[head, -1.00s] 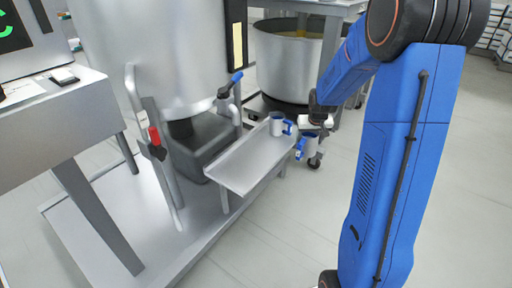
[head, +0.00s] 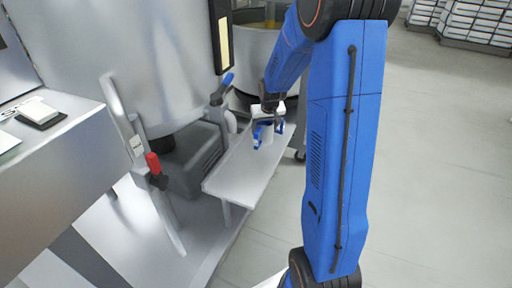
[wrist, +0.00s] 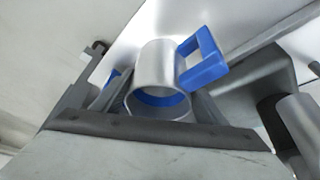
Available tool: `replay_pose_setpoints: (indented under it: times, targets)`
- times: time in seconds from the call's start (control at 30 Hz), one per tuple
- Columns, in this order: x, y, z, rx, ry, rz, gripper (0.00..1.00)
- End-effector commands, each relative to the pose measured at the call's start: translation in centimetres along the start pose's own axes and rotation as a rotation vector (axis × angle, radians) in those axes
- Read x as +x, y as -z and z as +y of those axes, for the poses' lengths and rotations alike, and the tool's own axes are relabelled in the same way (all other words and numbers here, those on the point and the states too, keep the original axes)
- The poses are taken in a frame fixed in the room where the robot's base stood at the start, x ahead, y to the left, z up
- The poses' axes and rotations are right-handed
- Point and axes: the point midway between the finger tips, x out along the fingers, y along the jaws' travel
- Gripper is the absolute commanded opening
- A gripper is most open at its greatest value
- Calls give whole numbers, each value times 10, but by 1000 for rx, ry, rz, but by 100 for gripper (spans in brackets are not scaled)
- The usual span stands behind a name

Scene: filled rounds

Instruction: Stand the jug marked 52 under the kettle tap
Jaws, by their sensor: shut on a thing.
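My gripper (head: 268,109) is shut on a grey metal jug with a blue handle (head: 257,137), over the narrow shelf (head: 226,177) in front of the kettle. The held jug (wrist: 158,65) sits between the fingers in the wrist view, its blue handle to the upper right. I cannot tell whether its base touches the shelf. No number can be read on it. A second blue handle (head: 280,125) shows just behind, the rest of that jug mostly hidden. The kettle tap (head: 217,108), with a blue lever, is left of the held jug.
The big steel kettle (head: 120,60) fills the upper left. A post with a red grip (head: 153,163) stands left of the shelf. Another vat (head: 243,50) is behind my arm. The near part of the shelf is bare, and the floor (head: 430,170) to the right is clear.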

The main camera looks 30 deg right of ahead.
Motion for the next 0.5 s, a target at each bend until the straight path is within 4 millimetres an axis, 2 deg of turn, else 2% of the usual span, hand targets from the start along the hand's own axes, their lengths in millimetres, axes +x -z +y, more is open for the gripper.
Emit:
replay_pose_setpoints:
  times: [0.03, 0.2, 0.5]
  targets:
    - [10, -5, 0, 0, 0, -4, 36]
    - [34, -15, 0, 0, 0, -2, 36]
    - [54, -23, -1, 0, 0, -3, 36]
